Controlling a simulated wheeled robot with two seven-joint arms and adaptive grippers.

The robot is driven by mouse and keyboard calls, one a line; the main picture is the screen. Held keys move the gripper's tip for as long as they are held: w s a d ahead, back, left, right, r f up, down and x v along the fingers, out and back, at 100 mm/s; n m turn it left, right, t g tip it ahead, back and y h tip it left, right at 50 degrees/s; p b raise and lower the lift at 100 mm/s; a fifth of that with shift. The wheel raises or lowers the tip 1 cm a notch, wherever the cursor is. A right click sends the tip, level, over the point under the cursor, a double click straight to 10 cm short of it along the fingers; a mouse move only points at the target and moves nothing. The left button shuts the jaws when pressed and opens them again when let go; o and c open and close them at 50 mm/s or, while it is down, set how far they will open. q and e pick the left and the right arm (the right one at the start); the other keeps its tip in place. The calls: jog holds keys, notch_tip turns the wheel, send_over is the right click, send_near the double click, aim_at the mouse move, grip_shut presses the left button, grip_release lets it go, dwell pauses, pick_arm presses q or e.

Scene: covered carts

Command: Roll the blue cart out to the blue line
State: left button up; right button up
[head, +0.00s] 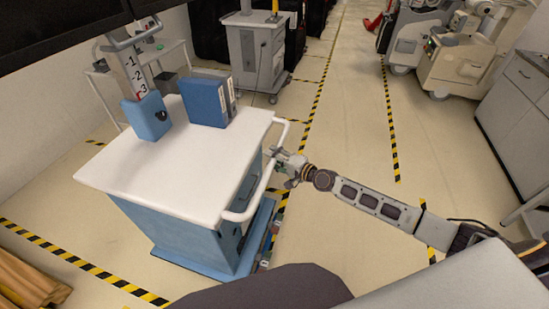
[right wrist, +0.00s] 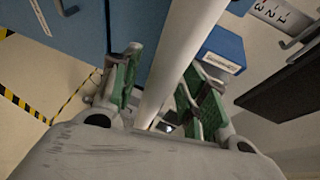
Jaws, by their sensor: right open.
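The blue cart (head: 165,222) with a white top (head: 180,170) stands at left centre in the head view. A white handle bar (head: 266,178) runs along its right side. My right gripper (head: 279,166) is at this bar. In the right wrist view, the white handle bar (right wrist: 180,60) passes between the green-padded fingers of the open right gripper (right wrist: 165,92). I cannot tell if either finger touches it. My left gripper is not in view. I cannot make out a blue line on the floor.
A blue binder (head: 205,101) and a blue box (head: 147,118) stand on the cart top. Yellow-black tape (head: 80,262) marks the floor. A grey cart (head: 252,55) stands behind, a beige machine (head: 455,65) at back right, cabinets (head: 515,110) at right. The aisle between is clear.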

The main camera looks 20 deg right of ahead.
jog(key=shift+c, duration=0.4)
grip_shut()
jog(key=shift+s+d+f, duration=0.1)
jog(key=shift+f, duration=0.05)
